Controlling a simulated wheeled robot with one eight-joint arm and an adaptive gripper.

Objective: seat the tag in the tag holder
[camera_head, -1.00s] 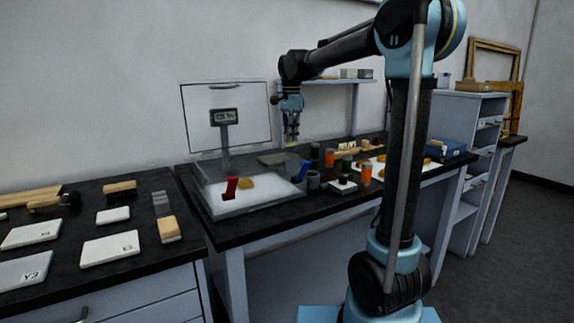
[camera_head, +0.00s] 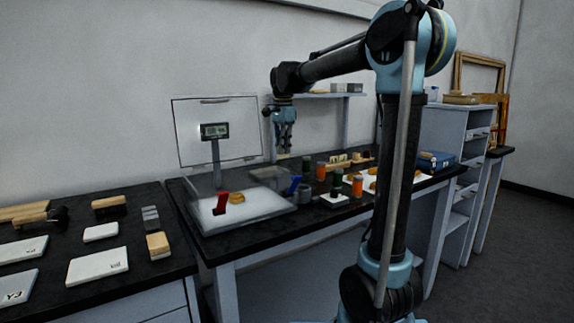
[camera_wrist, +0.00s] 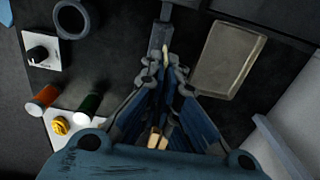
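My gripper (camera_head: 284,148) hangs fingers-down above the back of the dark bench, right of the clear-lidded scale. In the wrist view its fingers (camera_wrist: 166,72) come together around a thin pale sliver, which looks like the tag (camera_wrist: 165,53). The fingers hide much of the sliver. A narrow grey block (camera_wrist: 159,32) lies just beyond the fingertips and may be the tag holder; I cannot tell its slot or whether the tag touches it. In the head view the holder is not clearly visible.
A shallow grey tray (camera_wrist: 222,60) lies right of the fingers. A dark ring-shaped cup (camera_wrist: 73,18), a white knob plate (camera_wrist: 40,47), an orange jar (camera_wrist: 42,98) and a green jar (camera_wrist: 89,104) stand to the left. The scale (camera_head: 240,208) holds a red piece.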

